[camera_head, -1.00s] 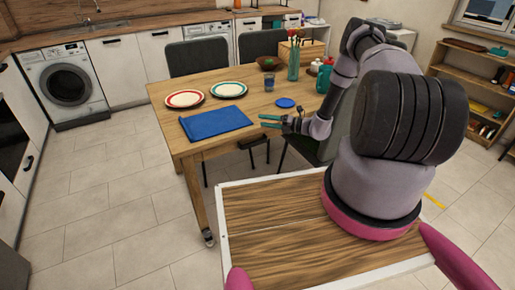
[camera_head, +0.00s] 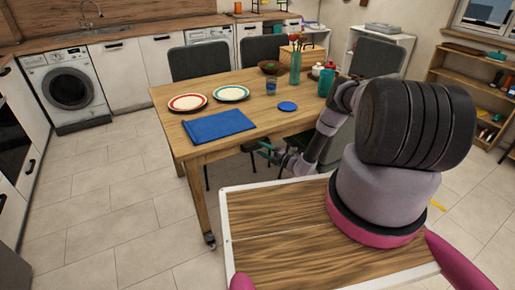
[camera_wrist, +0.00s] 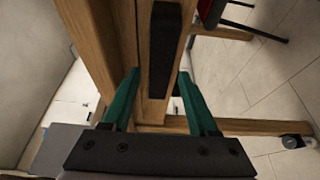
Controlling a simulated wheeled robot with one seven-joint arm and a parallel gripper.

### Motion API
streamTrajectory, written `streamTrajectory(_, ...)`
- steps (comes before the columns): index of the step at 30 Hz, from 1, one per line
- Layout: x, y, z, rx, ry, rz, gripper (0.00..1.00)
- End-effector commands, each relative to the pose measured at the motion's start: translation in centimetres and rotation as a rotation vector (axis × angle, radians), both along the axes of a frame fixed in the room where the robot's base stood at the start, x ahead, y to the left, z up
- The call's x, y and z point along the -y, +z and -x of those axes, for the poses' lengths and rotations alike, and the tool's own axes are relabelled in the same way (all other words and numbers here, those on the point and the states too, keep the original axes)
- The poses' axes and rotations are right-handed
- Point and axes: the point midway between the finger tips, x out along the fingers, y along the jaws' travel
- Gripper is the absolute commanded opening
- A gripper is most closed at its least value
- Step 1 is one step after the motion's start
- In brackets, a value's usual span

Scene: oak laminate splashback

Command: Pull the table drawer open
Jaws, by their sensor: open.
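The wooden table (camera_head: 262,112) stands ahead. In the wrist view its drawer front (camera_wrist: 146,60) is a wooden panel with a long black handle (camera_wrist: 165,45). My gripper (camera_wrist: 158,74) has two green fingers, spread apart and empty. The handle lies ahead of the fingers, lined up with the gap between them; I cannot tell whether its near end is between the tips. In the head view my gripper (camera_head: 264,151) is at the table's front edge, below the top. The handle is mostly hidden there. The drawer looks shut.
On the table are a blue folded cloth (camera_head: 218,125), a red-rimmed plate (camera_head: 187,102), a green-rimmed plate (camera_head: 231,93), a blue cup (camera_head: 271,87), a blue disc (camera_head: 287,106) and a teal bottle (camera_head: 327,80). Dark chairs (camera_head: 191,62) surround it. The tiled floor at left is clear.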

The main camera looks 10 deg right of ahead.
Motion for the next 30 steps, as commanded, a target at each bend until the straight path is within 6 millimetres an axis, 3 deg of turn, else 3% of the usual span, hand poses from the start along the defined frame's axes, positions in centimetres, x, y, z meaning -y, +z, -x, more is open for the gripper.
streamTrajectory(6, -1.6, 0.0, -1.9, 0.001, 0.002, 0.002, 0.60)
streamTrajectory(16, -1.9, 0.0, -2.2, 0.000, 0.000, 0.000, 0.60)
streamTrajectory(17, -1.9, 0.0, -2.2, 0.001, 0.000, 0.001, 0.56)
streamTrajectory(21, -1.9, 0.0, -2.2, 0.001, 0.001, 0.001, 0.03)
streamTrajectory(30, -1.9, 0.0, -2.2, 0.001, 0.001, 0.001, 0.00)
